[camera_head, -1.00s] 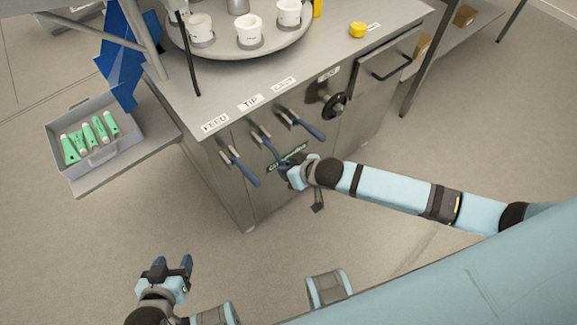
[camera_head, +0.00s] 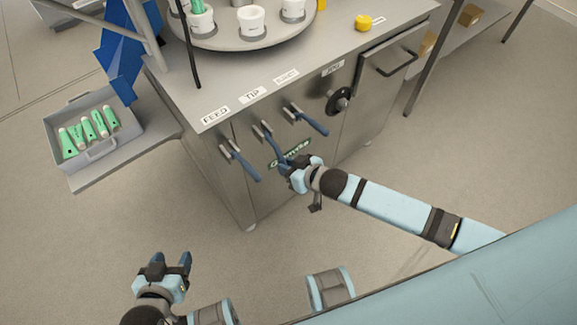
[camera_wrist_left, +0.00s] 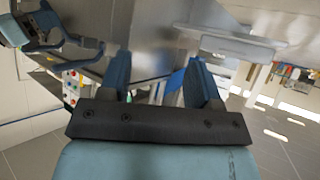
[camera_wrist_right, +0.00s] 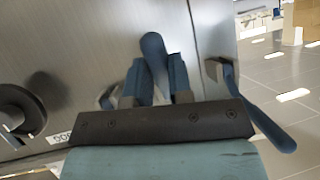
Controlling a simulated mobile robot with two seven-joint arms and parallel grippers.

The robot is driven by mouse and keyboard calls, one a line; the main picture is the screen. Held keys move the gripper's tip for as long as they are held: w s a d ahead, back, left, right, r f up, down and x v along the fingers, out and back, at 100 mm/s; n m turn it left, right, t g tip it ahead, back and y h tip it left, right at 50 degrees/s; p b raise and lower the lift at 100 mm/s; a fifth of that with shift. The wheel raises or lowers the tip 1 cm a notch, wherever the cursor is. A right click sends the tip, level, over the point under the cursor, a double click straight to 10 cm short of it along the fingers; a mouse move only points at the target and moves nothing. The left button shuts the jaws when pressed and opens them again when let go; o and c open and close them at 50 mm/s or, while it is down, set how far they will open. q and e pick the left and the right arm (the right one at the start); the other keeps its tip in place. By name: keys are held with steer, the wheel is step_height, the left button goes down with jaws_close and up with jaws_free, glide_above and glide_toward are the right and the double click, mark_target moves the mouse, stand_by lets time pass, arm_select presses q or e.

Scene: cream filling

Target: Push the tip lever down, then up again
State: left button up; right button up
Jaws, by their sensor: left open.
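The tip lever (camera_head: 272,141) is the middle of three blue-handled levers on the cabinet front, below the TIP label (camera_head: 252,95). Its handle slopes down more steeply than its two neighbours. My right gripper (camera_head: 289,165) is at the lower end of this handle. In the right wrist view the blue handle (camera_wrist_right: 153,48) stands between the two close-set fingers (camera_wrist_right: 155,85); the contact itself is partly hidden. My left gripper (camera_head: 172,264) is open and empty over the floor at the lower left; its spread fingers also show in the left wrist view (camera_wrist_left: 160,82).
The feed lever (camera_head: 245,166) and another lever (camera_head: 311,122) flank the tip lever closely. A black handwheel (camera_head: 337,102) is further right. On top stand a turntable (camera_head: 233,43) with white cups (camera_head: 252,22) and a yellow knob (camera_head: 363,22). A grey bin (camera_head: 74,160) holds green tubes.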

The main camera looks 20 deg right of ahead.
steer(key=o, duration=0.4)
steer(key=shift+w, duration=0.1)
arm_select(q)
steer(key=shift+r+p, duration=0.3)
steer(key=shift+p, duration=0.65)
arm_select(e)
steer(key=v, duration=1.3)
steer(key=shift+s+d+r, duration=0.1)
steer(key=shift+s+r, duration=0.1)
steer(key=shift+s, duration=0.15)
arm_select(q)
steer(key=shift+a, duration=0.1)
